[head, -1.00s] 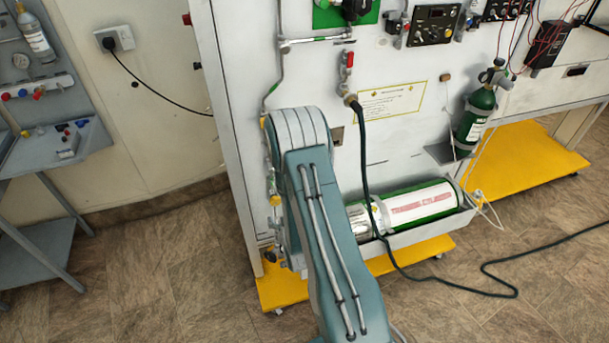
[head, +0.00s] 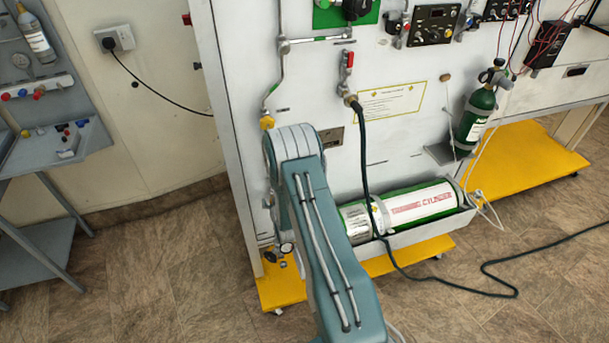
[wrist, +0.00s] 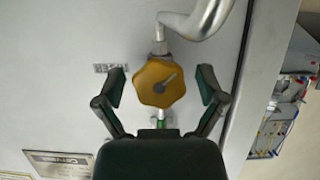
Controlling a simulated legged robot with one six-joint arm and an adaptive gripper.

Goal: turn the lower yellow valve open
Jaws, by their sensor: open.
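My gripper (wrist: 161,84) is open, with one finger on each side of the knob. A gap shows between each fingertip and the knob; depth is hard to judge. In the head view, the upper yellow valve (head: 267,122) shows on the pipe at the panel's left side. The lower yellow valve and my gripper are hidden there behind my arm.
A bent silver pipe (wrist: 207,17) lies close to the knob. A metal nameplate (wrist: 62,164) is on the panel. A green-and-white cylinder (head: 413,205) lies in a tray right of my arm, and a dark hose (head: 364,170) hangs nearby. A grey cart (head: 50,190) stands left.

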